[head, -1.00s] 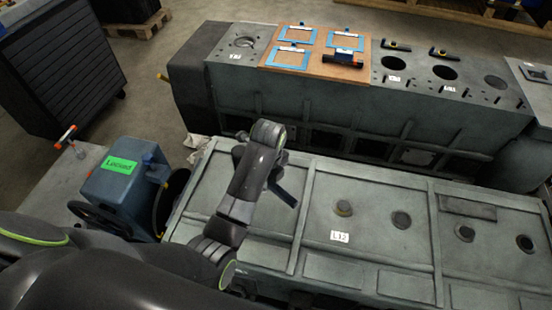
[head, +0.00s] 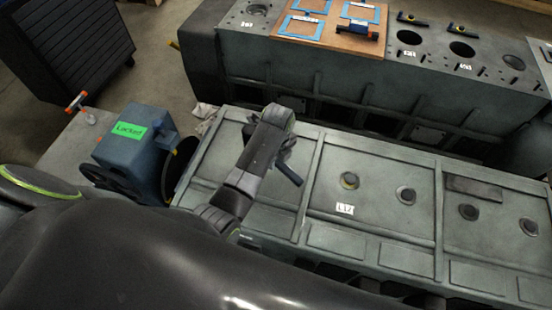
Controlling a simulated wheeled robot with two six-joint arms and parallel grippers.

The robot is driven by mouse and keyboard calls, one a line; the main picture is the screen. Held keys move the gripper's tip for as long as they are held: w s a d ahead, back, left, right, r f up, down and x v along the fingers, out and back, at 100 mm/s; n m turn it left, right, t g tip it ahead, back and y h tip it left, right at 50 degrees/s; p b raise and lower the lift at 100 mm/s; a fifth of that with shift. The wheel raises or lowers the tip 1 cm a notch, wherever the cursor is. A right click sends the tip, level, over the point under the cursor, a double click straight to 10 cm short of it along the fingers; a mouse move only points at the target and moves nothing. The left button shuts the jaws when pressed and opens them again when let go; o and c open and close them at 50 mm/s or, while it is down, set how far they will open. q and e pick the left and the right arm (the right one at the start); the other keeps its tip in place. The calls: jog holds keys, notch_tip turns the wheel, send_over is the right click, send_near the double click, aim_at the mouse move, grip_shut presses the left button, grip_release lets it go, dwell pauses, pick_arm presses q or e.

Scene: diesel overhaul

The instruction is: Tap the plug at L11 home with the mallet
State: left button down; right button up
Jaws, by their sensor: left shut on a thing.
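My left gripper (head: 281,153) is over the near grey engine block (head: 345,222), left of a raised rib. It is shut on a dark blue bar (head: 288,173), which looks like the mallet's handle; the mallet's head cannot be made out. A white label (head: 345,210) below the first is too small to read surely. I cannot tell which is L11. My right gripper is not in view.
A second engine block (head: 300,65) stands behind, with a wooden board (head: 338,39) carrying blue frames. A blue box with a green "Locked" label (head: 130,130) and a dark handwheel (head: 112,182) stand left. A black cabinet (head: 65,45) is at back left.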

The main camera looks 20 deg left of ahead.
pick_arm(q)
jog(key=shift+w, duration=0.15)
notch_tip(320, 180, down, 6)
jog(key=b, duration=0.3)
jog(key=shift+f, duration=0.25)
jog(key=shift+s+d+r+p, duration=0.1)
jog(key=shift+s+r+p, duration=0.1)
jog(key=shift+r+p, duration=0.15)
jog(key=shift+w+r+p, duration=0.25)
jog(key=shift+r+p, duration=0.85)
jog(key=shift+p, duration=0.1)
jog(key=shift+r, duration=1.1)
